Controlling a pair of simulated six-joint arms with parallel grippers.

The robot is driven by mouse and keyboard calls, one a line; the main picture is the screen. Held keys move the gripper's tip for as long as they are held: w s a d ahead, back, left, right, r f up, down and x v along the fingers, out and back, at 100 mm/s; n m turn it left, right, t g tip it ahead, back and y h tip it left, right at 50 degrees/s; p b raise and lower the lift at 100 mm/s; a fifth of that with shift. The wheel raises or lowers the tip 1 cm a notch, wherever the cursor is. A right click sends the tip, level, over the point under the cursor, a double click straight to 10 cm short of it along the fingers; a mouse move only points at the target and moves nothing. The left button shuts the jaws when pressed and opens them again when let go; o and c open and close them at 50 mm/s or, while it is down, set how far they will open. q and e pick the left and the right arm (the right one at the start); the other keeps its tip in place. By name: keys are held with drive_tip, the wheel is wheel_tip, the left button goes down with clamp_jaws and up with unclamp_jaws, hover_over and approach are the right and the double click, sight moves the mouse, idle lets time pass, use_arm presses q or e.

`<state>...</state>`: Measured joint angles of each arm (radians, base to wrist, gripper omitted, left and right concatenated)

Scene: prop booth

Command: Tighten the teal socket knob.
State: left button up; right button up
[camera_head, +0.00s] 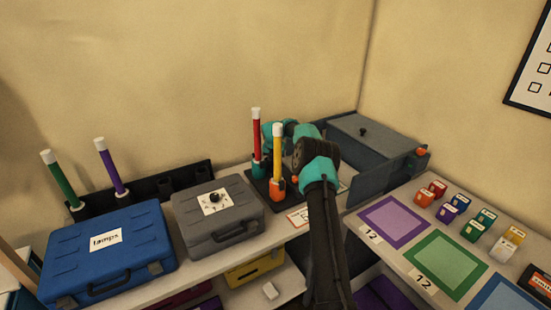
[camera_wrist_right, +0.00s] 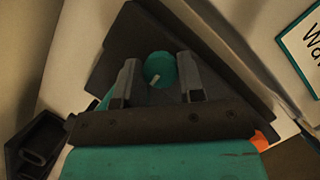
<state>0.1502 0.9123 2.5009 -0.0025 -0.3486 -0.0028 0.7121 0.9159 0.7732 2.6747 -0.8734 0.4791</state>
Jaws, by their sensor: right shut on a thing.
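The teal knob (camera_wrist_right: 159,68) is round with a pale pointer mark. It sits on a dark base plate (camera_wrist_right: 128,32) in the right wrist view. My right gripper (camera_wrist_right: 157,62) has one grey finger on each side of the knob and is shut on it. In the head view the teal socket (camera_head: 258,171) holds an upright red tube (camera_head: 256,133) with a white cap; its knob cannot be made out there. My right arm reaches in from the bottom and bends over beside the sockets. My left gripper is not in view.
An orange socket (camera_head: 277,187) with a yellow tube (camera_head: 278,155) stands close beside the teal one. A grey case (camera_head: 241,231) and a blue case (camera_head: 140,244) are to the left. A grey bin (camera_head: 382,162) is behind right. Small coloured blocks stand at the right.

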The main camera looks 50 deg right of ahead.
drive_tip(key=o, duration=0.9)
drive_tip(key=v, duration=1.7)
drive_tip(key=shift+r, duration=0.25)
